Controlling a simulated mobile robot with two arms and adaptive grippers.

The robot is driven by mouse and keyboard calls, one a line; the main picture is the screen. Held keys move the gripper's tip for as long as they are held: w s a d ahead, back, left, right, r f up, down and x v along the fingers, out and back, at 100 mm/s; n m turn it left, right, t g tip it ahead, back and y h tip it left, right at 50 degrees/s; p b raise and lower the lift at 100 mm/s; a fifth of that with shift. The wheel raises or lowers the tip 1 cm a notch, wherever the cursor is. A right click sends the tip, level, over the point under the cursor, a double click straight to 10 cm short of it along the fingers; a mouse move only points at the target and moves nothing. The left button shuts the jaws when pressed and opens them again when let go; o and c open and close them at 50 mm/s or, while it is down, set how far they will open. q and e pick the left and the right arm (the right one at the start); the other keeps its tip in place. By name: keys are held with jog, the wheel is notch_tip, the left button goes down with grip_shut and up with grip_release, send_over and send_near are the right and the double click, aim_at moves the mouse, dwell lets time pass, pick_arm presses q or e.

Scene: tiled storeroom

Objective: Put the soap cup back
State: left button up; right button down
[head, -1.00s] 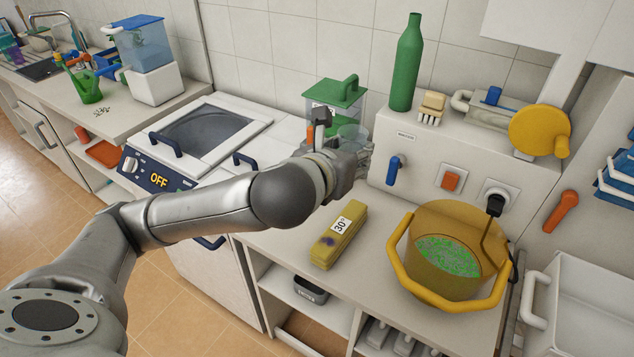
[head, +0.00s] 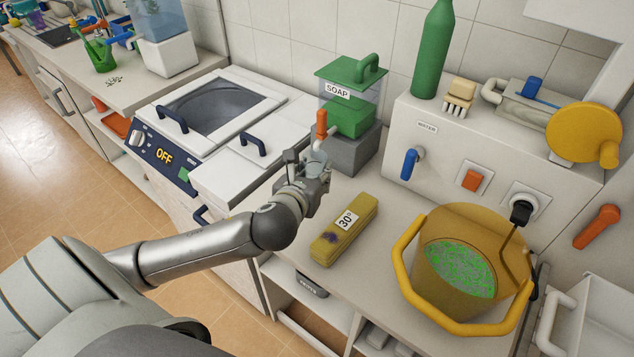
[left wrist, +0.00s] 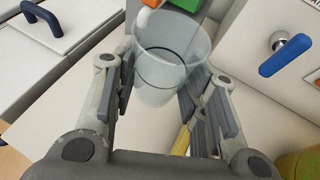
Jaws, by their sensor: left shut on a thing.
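The clear see-through cup (head: 315,161) is held in my left gripper (head: 304,178), whose fingers are shut on its sides. In the left wrist view the cup (left wrist: 168,68) stands between the two fingers of the gripper (left wrist: 163,85), open end up and seemingly empty. The soap dispenser (head: 351,92), with a green lid, a "SOAP" label and green contents, stands on a grey block (head: 350,155) just behind the cup. Its orange tap handle (head: 321,122) shows just above the cup in the head view. My right gripper is not in view.
A yellow bucket (head: 455,268) with green-speckled contents stands at the right. The washer (head: 215,110), reading OFF, is at the left. A white water unit (head: 440,150) with a blue tap is behind.

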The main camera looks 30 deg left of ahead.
pick_arm(q)
jog(key=s+a+f, duration=0.2)
jog(key=f, duration=0.1)
jog(key=s+a+f, duration=0.3)
jog(key=f, duration=0.1)
jog(key=s+a+f+b, duration=0.1)
jog(key=s+a+f, duration=0.1)
jog(key=f, duration=0.1)
jog(key=shift+s+a+f, duration=0.15)
jog(key=shift+s+f, duration=0.1)
jog(key=shift+s, duration=0.1)
jog(key=w+p, duration=0.1)
jog(key=w, duration=0.9)
jog(key=w+d+p, duration=0.1)
jog(key=w, duration=0.4)
jog(key=shift+w+d+p, duration=0.1)
jog(key=shift+w+p, duration=0.05)
jog(key=shift+p, duration=0.2)
jog(key=shift+w+d, duration=0.1)
jog(key=shift+w, duration=1.1)
jog(key=shift+f, duration=0.9)
jog(key=shift+r, duration=0.1)
